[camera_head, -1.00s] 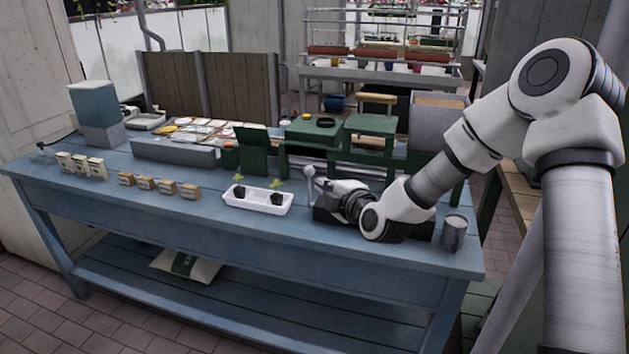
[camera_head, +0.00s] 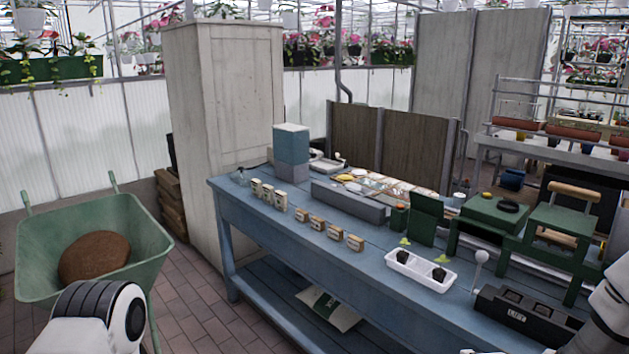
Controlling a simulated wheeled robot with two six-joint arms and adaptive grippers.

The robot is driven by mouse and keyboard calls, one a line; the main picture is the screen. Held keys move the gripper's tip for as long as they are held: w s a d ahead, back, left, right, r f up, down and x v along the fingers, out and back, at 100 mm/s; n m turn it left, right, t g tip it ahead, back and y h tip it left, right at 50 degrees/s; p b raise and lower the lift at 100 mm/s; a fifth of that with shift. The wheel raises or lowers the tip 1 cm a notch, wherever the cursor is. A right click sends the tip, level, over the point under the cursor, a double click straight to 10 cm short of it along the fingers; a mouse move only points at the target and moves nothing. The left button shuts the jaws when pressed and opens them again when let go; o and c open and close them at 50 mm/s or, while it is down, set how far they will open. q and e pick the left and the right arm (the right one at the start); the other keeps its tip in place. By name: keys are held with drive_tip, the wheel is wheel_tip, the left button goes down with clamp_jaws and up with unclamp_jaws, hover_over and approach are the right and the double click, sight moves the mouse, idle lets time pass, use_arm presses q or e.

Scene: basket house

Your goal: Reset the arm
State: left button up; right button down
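Part of my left arm, a white and black link, shows at the bottom left in front of the wheelbarrow. Its gripper is out of the picture. A small part of my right arm shows at the right edge, beside the dark block on the bench. Its gripper is out of the picture too. The blue workbench (camera_head: 305,247) stands across the middle and right. On it are a white tray (camera_head: 420,272) with two seedlings in dark plugs, and a dark block with square holes (camera_head: 527,318) with a ball-topped lever (camera_head: 479,264) beside it.
A green wheelbarrow (camera_head: 150,262) holding a brown mound (camera_head: 94,257) stands at the left. A tall cabinet (camera_head: 215,130) stands behind the bench's left end. Small boxes (camera_head: 312,222), a blue container (camera_head: 291,145) and green stands (camera_head: 560,222) occupy the bench. Brick floor (camera_head: 195,310) is clear between wheelbarrow and bench.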

drive_tip(key=s+a+f+m+g+p, duration=0.1)
drive_tip(key=s+a+f+g, duration=0.4)
drive_tip(key=s+f, duration=0.6)
drive_tip(key=s+a+f+m+g, duration=0.1)
drive_tip(key=s+f+m+g, duration=0.2)
drive_tip(key=s+m, duration=0.5)
drive_tip(key=s+a+f+m+g+p, duration=0.1)
drive_tip(key=s+a+f+m+g, duration=0.1)
drive_tip(key=s+m, duration=0.7)
drive_tip(key=shift+s+a+f+g, duration=0.2)
drive_tip(key=shift+s+f+g, duration=0.55)
drive_tip(key=shift+s, duration=0.6)
